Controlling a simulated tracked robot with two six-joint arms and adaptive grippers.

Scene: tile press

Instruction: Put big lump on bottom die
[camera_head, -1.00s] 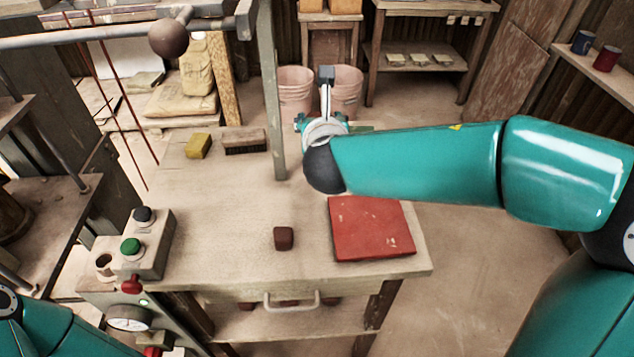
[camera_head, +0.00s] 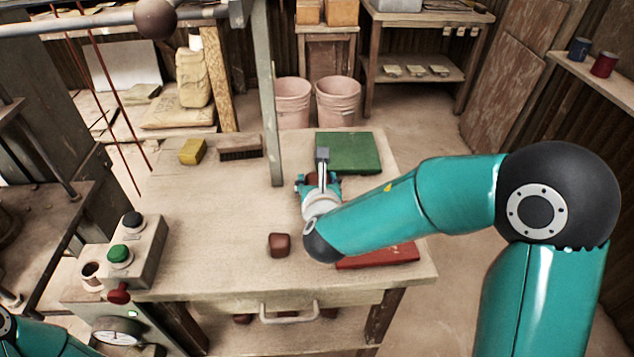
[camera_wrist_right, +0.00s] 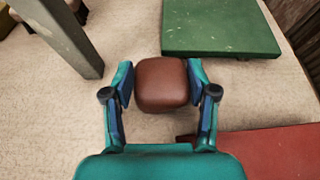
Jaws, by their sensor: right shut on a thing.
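My right gripper (camera_wrist_right: 160,90) is shut on a brown clay lump (camera_wrist_right: 161,84), which sits between both fingers in the right wrist view. In the head view the right gripper (camera_head: 318,187) is over the table near the green board, and the wrist hides most of the held lump. A second brown lump (camera_head: 279,245) lies on the table, left of the red board. The held lump looks like the bigger one, but I cannot tell surely. The press (camera_head: 62,215) stands at the left edge; I cannot make out the bottom die. My left gripper is not in view.
A grey post (camera_head: 270,110) rises beside the right gripper. A green board (camera_head: 348,152) and a red board (camera_head: 378,256) lie on the table (camera_head: 200,225). A yellow sponge (camera_head: 193,151), a brush (camera_head: 240,148) and a button box (camera_head: 146,255) stand leftward. The table's middle is clear.

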